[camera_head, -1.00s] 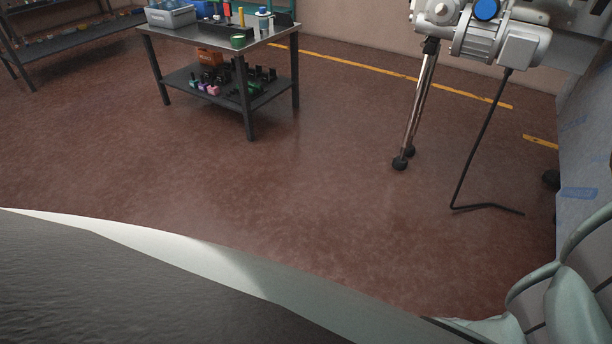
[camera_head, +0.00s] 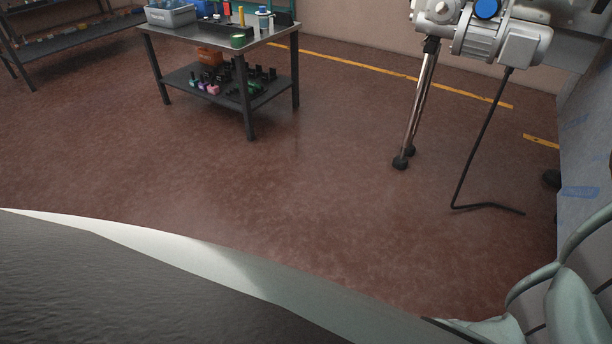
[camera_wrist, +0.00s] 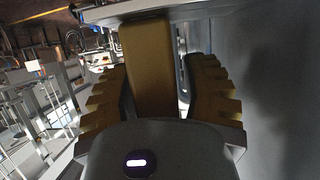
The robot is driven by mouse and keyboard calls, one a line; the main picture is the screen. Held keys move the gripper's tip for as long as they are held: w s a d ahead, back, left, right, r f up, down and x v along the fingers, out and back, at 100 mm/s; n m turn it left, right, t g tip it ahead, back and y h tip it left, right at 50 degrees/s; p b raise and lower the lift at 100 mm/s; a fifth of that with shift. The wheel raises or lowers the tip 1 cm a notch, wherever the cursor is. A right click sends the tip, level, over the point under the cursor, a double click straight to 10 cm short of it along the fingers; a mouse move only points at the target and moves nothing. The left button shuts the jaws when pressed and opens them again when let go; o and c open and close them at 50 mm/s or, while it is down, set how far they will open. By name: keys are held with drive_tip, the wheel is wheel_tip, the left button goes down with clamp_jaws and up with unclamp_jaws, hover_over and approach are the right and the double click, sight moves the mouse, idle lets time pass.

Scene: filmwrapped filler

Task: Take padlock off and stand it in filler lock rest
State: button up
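A brass-coloured block, which looks like the padlock body (camera_wrist: 148,65), fills the middle of the wrist view, below a pale metal edge. My gripper (camera_wrist: 160,75) has its two ridged tan fingers on either side of it. The left finger is close beside the block; whether it touches is unclear. A gap shows between the block and the right finger, so the gripper looks open around it. The padlock's shackle cannot be made out clearly. In the head view neither my gripper nor the padlock shows. I cannot identify the lock rest in either view.
A grey wall or panel (camera_wrist: 285,90) stands close on the right in the wrist view. In the head view a two-level table (camera_head: 215,38) holds a grey bin (camera_head: 171,15) and bottles. A motorised machine (camera_head: 478,35) on legs stands right. The floor (camera_head: 300,200) between is clear.

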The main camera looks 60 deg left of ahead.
drive_tip(key=shift+o, duration=0.8)
drive_tip(key=shift+a+r, duration=0.1)
drive_tip(key=v, duration=0.7)
drive_tip(key=shift+a, duration=0.2)
drive_tip(key=shift+r, duration=0.1)
